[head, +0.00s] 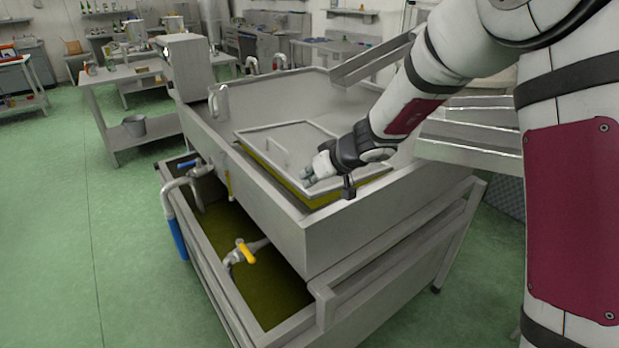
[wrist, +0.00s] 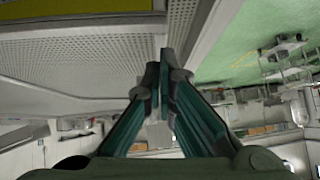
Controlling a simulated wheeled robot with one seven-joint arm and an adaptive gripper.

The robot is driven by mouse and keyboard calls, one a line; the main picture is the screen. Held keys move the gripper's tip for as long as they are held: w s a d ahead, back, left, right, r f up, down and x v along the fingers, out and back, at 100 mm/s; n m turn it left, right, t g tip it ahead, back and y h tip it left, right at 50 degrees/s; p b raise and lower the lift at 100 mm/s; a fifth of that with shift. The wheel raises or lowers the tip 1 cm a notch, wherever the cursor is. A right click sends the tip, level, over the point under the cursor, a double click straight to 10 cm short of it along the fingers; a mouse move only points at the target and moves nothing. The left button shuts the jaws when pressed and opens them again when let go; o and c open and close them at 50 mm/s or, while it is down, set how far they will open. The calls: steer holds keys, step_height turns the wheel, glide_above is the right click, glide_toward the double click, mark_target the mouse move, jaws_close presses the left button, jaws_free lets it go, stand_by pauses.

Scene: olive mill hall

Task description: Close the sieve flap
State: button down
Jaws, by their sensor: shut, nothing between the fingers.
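The sieve flap (head: 296,140) is a pale grey framed panel with a bar handle, on top of the large metal tank (head: 285,225). A yellow-green strip (head: 274,172) shows below its left and near edges; how far it stands open I cannot tell. My gripper (head: 308,178) is over the flap's near part, fingers pointing left. Whether it touches is unclear, and the hand and forearm hide the flap's near right part. In the wrist view my gripper's fingers (wrist: 163,68) are shut together and empty, with a perforated sheet (wrist: 70,60) to the left.
An open lower basin (head: 250,275) holds dark olive liquid, with a yellow-handled valve (head: 243,252) above it. A metal chute (head: 372,62) and slatted metal trays (head: 480,130) stand right of the tank. The green floor (head: 50,200) is clear at left.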

mark_target(309, 194)
stand_by(0.3)
steer(key=f+b, duration=0.1)
steer(key=b, duration=0.1)
steer(key=shift+w+a+f+b, duration=0.1)
steer(key=shift+w+f+b, duration=0.05)
steer(key=shift+b, duration=0.2)
steer(key=f+b, duration=0.1)
steer(key=b, duration=0.1)
steer(key=f+b, duration=0.1)
steer(key=b, duration=0.2)
steer(key=shift+s+a+f+b, duration=0.2)
steer(key=shift+f+b, duration=0.1)
steer(key=shift+f, duration=0.05)
steer(key=shift+s+f+b, duration=0.1)
steer(key=shift+f+b, duration=0.2)
steer(key=shift+b, duration=0.4)
steer(key=shift+s+f, duration=0.1)
steer(key=shift+s, duration=0.05)
steer(key=shift+s+f, duration=0.1)
steer(key=shift+f, duration=0.05)
